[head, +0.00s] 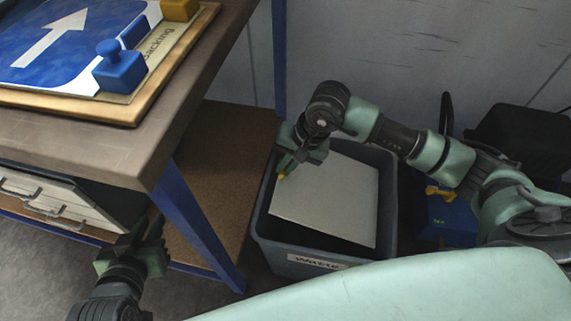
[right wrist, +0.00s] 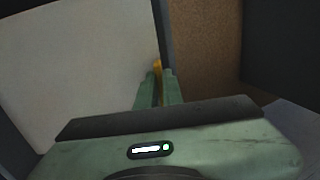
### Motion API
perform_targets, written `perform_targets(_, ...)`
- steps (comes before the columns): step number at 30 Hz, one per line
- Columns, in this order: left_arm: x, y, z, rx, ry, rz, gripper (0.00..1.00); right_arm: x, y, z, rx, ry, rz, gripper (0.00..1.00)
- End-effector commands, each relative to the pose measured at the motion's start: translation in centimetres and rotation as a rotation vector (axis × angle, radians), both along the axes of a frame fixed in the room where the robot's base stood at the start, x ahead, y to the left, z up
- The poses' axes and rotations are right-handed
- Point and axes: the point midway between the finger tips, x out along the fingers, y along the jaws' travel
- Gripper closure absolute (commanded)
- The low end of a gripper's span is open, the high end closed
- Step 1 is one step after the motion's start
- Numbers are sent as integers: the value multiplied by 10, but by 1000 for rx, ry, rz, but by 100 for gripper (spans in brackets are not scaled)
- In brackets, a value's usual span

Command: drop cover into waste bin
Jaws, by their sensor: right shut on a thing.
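The cover (head: 325,200) is a flat, pale grey-white square panel. It lies tilted over the opening of the dark grey waste bin (head: 316,264), within its rim in the head view. My right gripper (head: 284,174) is shut on the cover near its upper left corner, by a small yellow part. The cover also fills the left of the right wrist view (right wrist: 75,70), with the fingertips (right wrist: 157,85) closed at its edge. How deep the cover sits in the bin I cannot tell. My left gripper (head: 144,235) is empty beside the table leg; its fingers are hard to make out.
A workbench (head: 150,150) with a blue arrow sign (head: 65,40) and a blue knobbed block (head: 119,68) stands at the left. Its blue leg (head: 195,220) is close to the bin. A blue box (head: 445,218) stands right of the bin. A wall is behind.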

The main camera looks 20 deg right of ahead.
Motion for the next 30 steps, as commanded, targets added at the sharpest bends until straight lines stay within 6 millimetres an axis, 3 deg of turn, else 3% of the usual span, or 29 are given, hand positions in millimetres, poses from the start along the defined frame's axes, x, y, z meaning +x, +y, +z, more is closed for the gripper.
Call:
perform_targets(11, 3, -1, 3, -5, -19, -1, 80, 0, 0, -1, 0, 0, 0, 100)
perform_targets(12, 3, -1, 3, -5, -19, -1, 80, 0, 0, -1, 0, 0, 0, 84)
perform_targets(14, 3, -1, 3, -4, -18, -1, 80, 0, 0, -1, 0, 0, 0, 68)
perform_targets(21, 3, -1, 3, -4, -18, -1, 80, 0, 0, -1, 0, 0, 0, 67)
perform_targets(25, 2, -1, 3, -4, -18, -1, 80, 0, 0, -1, 0, 0, 0, 34)
perform_targets(30, 2, -1, 3, -4, -18, -1, 80, 0, 0, -1, 0, 0, 0, 31)
